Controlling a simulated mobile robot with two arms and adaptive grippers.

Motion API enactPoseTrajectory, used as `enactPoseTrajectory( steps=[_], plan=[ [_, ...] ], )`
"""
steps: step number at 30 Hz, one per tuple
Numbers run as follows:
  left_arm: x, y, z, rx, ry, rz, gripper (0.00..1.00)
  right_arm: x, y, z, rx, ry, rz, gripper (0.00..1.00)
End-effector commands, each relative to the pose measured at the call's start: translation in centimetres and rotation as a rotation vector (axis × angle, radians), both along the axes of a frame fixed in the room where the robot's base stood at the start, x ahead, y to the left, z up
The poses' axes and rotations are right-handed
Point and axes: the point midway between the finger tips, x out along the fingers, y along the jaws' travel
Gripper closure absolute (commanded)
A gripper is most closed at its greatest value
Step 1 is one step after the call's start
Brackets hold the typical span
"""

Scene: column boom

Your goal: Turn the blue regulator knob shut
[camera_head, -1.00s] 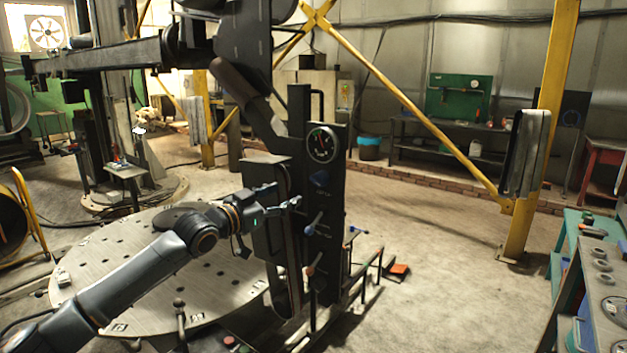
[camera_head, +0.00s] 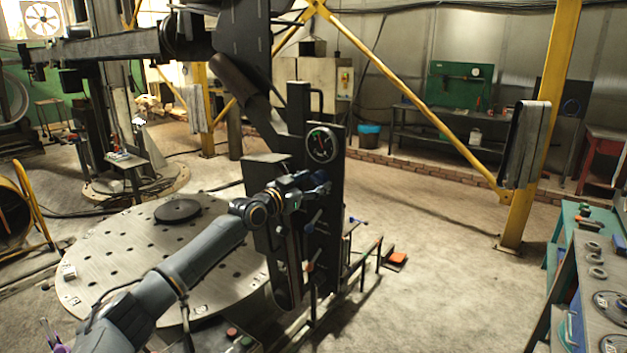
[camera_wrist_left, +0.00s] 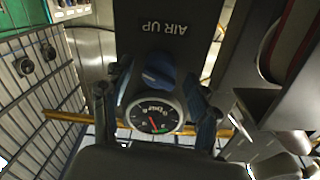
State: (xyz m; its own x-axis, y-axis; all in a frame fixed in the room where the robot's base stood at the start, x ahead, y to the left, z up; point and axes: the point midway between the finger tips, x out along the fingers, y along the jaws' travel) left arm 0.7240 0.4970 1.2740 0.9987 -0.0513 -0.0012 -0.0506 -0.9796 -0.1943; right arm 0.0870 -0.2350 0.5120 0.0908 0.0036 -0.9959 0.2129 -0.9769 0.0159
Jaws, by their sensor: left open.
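The blue regulator knob (camera_head: 321,177) sits on the dark upright panel (camera_head: 325,222), below a round gauge (camera_head: 321,145). My left gripper (camera_head: 313,188) is at the panel front by the knob and partly covers it. In the left wrist view the blue knob (camera_wrist_left: 158,70) shows between the two open fingers, under upside-down "AIR UP" lettering. The gauge (camera_wrist_left: 154,115) shows there just below the knob. I cannot tell whether the fingers touch the knob. My right gripper is not in view.
Below the knob, the panel carries a blue-handled lever (camera_head: 313,217) and an orange-tipped lever (camera_head: 309,266). A round perforated table (camera_head: 110,250) stands left of the panel. A rail (camera_head: 362,262) runs low on its right.

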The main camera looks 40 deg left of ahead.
Motion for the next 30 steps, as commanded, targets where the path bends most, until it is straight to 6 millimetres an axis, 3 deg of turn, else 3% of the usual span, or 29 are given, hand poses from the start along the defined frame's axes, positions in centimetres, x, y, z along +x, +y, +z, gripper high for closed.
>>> enactPoseTrajectory(
  steps=[11,19,30],
  plan=[
    [0.49,-0.05,0.01,0.000,0.000,0.000,0.40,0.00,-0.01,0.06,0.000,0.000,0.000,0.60],
    [0.47,-0.02,0.04,0.000,-0.001,0.000,0.93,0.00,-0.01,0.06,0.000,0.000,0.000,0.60],
    [0.46,0.01,0.02,-0.055,-0.002,0.001,0.93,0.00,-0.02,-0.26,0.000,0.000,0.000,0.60]
  ],
)
